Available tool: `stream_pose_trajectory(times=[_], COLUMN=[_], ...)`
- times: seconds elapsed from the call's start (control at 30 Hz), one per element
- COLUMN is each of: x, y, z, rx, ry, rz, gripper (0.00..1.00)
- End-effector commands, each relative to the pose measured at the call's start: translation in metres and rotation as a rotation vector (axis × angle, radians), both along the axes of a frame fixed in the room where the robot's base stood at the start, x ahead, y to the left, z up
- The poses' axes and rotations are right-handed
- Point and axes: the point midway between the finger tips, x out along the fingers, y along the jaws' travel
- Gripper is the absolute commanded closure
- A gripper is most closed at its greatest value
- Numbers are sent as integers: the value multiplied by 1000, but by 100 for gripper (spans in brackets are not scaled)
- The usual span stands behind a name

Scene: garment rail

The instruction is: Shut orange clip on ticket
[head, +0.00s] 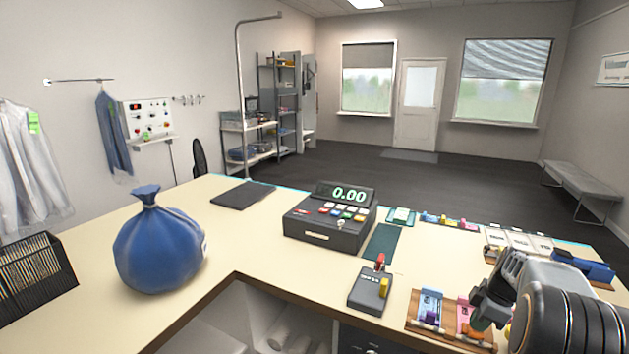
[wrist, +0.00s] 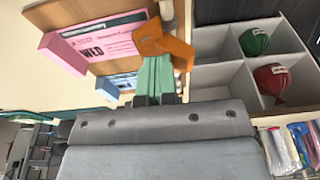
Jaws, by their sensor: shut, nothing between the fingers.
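The orange clip (wrist: 163,44) shows in the wrist view at the right end of the pink ticket (wrist: 105,42), which reads WED. Its two orange plates look spread apart. The pink ticket also shows in the head view (head: 466,314), on a wooden board (head: 420,325). My gripper (wrist: 156,62) is shut and empty. Its green fingers overlap the lower part of the clip in the wrist view; I cannot tell whether they touch it.
A blue ticket (head: 430,303) with a purple clip lies beside the pink one. A dark card terminal (head: 370,290) stands left of the board, a cash register (head: 330,218) behind. The counter edge drops to shelf cubbies (wrist: 225,75) holding green and red bags.

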Motion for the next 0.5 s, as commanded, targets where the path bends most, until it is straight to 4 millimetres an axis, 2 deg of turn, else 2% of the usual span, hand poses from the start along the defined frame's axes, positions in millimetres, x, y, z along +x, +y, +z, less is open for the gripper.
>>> stream_pose_trajectory(times=[0.03, 0.5], x=[0, -2], y=[0, 5], z=[8, 49], rx=[-1, -3], ry=[-1, -5], rz=[1, 7], gripper=[100, 100])
